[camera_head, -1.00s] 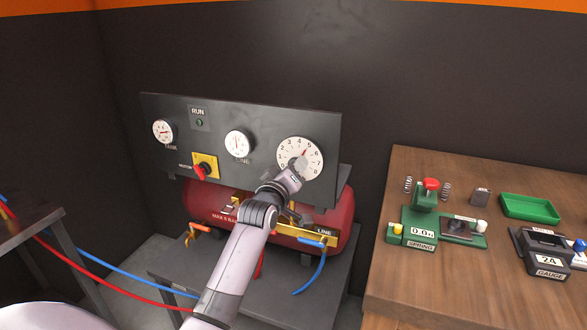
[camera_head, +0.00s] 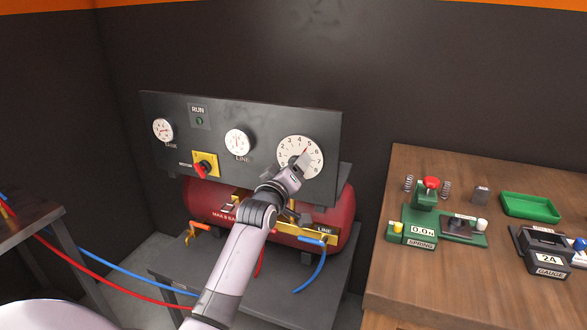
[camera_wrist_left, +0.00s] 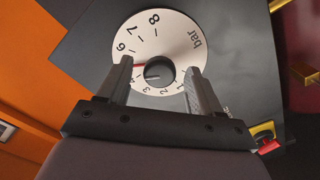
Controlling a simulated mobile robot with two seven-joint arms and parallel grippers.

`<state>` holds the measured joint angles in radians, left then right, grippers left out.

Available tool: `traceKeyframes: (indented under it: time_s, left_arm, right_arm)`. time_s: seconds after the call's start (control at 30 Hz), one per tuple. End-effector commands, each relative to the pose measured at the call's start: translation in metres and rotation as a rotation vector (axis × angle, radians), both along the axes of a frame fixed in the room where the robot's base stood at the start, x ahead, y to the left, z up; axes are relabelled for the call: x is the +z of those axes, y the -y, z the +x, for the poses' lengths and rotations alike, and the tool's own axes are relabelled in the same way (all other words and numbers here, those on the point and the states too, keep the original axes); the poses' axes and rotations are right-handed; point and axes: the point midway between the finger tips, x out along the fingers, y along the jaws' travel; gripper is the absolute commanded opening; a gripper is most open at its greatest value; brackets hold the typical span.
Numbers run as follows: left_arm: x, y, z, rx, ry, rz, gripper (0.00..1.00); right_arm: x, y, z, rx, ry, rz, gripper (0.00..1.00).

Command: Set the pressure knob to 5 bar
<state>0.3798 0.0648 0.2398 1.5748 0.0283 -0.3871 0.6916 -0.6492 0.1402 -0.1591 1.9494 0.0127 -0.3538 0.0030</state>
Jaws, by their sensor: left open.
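The white pressure dial (camera_head: 289,153) is at the right end of the dark panel, marked in numbers and "bar" in the left wrist view (camera_wrist_left: 181,52). Its dark round knob (camera_wrist_left: 160,75) sits at the dial's centre. A red pointer line (camera_wrist_left: 139,66) runs from the knob toward the spot just past 6, where 5 is hidden by a finger; in the head view it points at or near 5. My left gripper (camera_head: 303,165) is open, its fingers on either side of the knob (camera_wrist_left: 160,67). I cannot tell whether they touch it. My right gripper is out of view.
The panel also carries a tank gauge (camera_head: 163,130), a line gauge (camera_head: 238,142) and a red switch (camera_head: 202,168) on a yellow plate. A red tank (camera_head: 340,213) with valves and hoses is below. A wooden bench (camera_head: 450,275) with tools stands right.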

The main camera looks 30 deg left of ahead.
Motion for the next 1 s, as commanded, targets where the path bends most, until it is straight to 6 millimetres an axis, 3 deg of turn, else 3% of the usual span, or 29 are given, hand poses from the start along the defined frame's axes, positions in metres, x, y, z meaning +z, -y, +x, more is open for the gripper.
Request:
traceKeyframes:
  time_s: [0.5, 1.0]
  left_arm:
    - [-0.002, 0.013, -0.056, 0.000, -0.003, -0.002, 0.65]
    - [-0.001, 0.015, -0.065, 0.001, -0.002, 0.000, 0.65]
  right_arm:
    - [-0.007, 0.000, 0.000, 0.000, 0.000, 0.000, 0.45]
    - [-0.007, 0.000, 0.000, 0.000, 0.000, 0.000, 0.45]
